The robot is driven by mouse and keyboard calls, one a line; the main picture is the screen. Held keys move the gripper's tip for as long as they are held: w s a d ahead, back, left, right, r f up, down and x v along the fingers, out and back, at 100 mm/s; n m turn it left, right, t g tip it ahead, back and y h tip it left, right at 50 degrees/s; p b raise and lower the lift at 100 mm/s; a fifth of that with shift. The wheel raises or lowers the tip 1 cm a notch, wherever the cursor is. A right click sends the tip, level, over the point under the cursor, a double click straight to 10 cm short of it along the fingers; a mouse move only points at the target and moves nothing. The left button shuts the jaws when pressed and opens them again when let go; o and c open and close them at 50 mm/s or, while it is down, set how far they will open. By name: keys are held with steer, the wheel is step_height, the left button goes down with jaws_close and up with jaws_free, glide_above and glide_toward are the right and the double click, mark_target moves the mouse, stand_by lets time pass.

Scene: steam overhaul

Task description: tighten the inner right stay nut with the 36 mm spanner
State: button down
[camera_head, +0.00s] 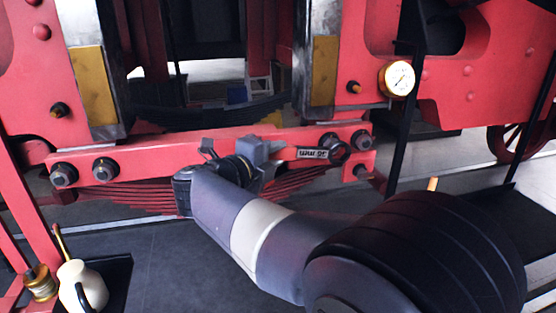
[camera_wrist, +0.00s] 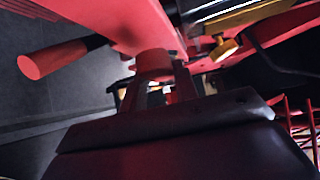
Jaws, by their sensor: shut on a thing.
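The 36 mm spanner (camera_head: 312,154) shows in the head view, its pale label upside down, lying along the red stay beam (camera_head: 200,145). Its dark head is at the inner right stay nut (camera_head: 334,145) and appears to sit around it; the exact seating is too small to tell. My gripper (camera_head: 270,156) is shut on the spanner's handle end, left of the nut. In the wrist view my gripper (camera_wrist: 160,80) shows its two fingers close under the red beam; the spanner is hard to make out there. The outer right stay nut (camera_head: 362,140) is just beyond the spanner head.
Two left stay nuts, outer (camera_head: 64,175) and inner (camera_head: 104,170), sit on the same beam. A brass gauge (camera_head: 397,78) is at the upper right, beside a black post (camera_head: 399,150). A cream oil can (camera_head: 80,285) stands at the lower left. Leaf springs (camera_head: 125,195) lie below the beam.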

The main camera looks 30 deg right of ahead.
steer(key=shift+w+d+r+p, duration=0.1)
steer(key=shift+w+d+p, duration=0.05)
steer(key=shift+w, duration=0.45)
steer(key=shift+w+d+p, duration=0.1)
steer(key=shift+w+p, duration=0.05)
steer(key=shift+w, duration=0.4)
stand_by(0.8)
steer(key=shift+w+d, duration=0.1)
steer(key=shift+w, duration=0.25)
steer(key=shift+w+d, duration=0.1)
steer(key=shift+w, duration=0.25)
steer(key=shift+r+p, duration=0.1)
steer(key=shift+p, duration=0.2)
steer(key=shift+d+r+m+y+p, duration=0.2)
steer(key=shift+r+m+y+p, duration=0.25)
steer(key=shift+r+p, duration=0.85)
steer(key=shift+f, duration=0.4)
steer(key=shift+r+p, duration=0.1)
steer(key=shift+p, duration=0.25)
